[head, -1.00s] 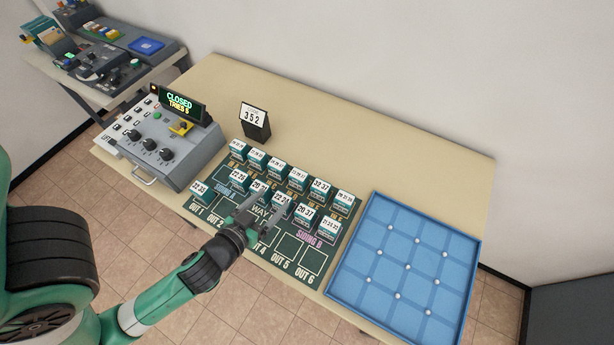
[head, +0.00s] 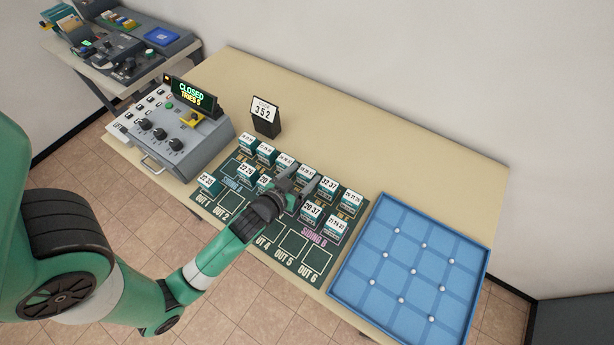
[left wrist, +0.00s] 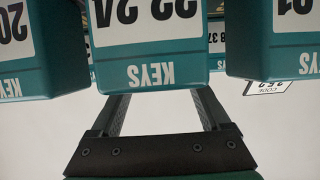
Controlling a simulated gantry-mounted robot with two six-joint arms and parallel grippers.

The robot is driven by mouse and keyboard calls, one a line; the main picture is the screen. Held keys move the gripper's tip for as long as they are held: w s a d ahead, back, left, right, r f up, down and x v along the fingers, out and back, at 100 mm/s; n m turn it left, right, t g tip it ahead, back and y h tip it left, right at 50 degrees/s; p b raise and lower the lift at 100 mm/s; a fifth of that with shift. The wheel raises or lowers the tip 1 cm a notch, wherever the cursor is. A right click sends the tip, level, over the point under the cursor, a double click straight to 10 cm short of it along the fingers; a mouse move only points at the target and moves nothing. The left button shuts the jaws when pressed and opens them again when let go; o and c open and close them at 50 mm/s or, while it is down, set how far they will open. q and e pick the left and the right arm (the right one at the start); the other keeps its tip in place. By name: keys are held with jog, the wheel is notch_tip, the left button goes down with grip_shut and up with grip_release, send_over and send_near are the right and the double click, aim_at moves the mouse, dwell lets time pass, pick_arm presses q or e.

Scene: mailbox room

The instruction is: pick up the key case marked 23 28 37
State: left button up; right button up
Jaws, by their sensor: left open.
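Teal key cases with white number labels stand in rows on a dark green board (head: 255,243). I cannot make out a full 23 28 37 label. In the left wrist view, a partly hidden case farther back (left wrist: 218,42) shows digits ending in what looks like 8 37. In the head view a back-row case (head: 286,160) has a label too small to read surely. My left gripper (head: 298,179) is open above the board's middle, over the rows. In the left wrist view a case marked 22 24 (left wrist: 150,50) fills the space ahead of the open, empty fingers (left wrist: 162,100).
A blue divided tray (head: 337,283) lies right of the board. A grey control box (head: 190,155) with a CLOSED display stands left. Neighbouring cases stand close on both sides. The beige table is clear at the back.

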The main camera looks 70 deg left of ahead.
pick_arm(q)
jog(key=c, duration=1.2)
jog(key=shift+r, duration=0.35)
notch_tip(320, 180, up, 2)
jog(key=shift+r+p, duration=0.2)
jog(key=shift+p, duration=0.7)
jog(key=r+p+v, duration=0.1)
jog(key=p+v, duration=0.1)
jog(key=v, duration=0.3)
jog(key=r+p+v, duration=0.1)
jog(key=p+v, duration=0.1)
jog(key=v, duration=0.4)
jog(key=w+r+p+v, duration=0.1)
jog(key=p+v, duration=0.1)
jog(key=v, duration=0.3)
jog(key=shift+s+a+r, duration=0.1)
jog(key=shift+a+r, duration=0.15)
jog(key=shift+r, duration=0.2)
